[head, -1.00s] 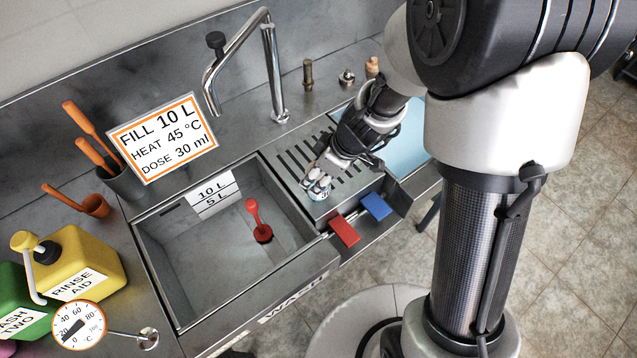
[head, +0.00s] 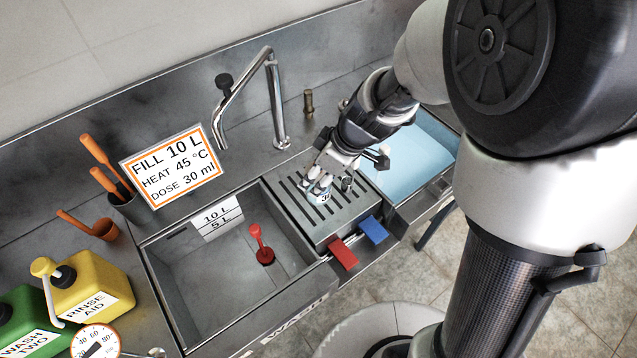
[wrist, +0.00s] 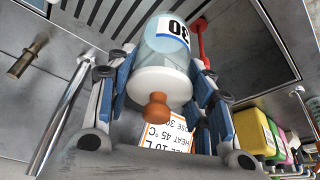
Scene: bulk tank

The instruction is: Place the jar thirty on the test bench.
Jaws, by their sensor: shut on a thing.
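The jar thirty (head: 325,196) is a small clear jar with a white label reading 30. In the wrist view the jar (wrist: 168,45) shows a white lid and a brown knob, between the blue-padded fingers. My gripper (head: 320,182) is shut on the jar, over the slotted metal block right of the basin. I cannot tell whether the jar touches the slats. A light blue flat surface (head: 405,165) lies right of the block; no label marks it as the test bench.
The basin (head: 205,275) holds a red plunger-like piece (head: 262,252). A tall tap (head: 275,95) stands behind. A red tab (head: 342,254) and a blue tab (head: 372,229) stick out in front. A sign (head: 170,163) and jugs (head: 88,285) stand left.

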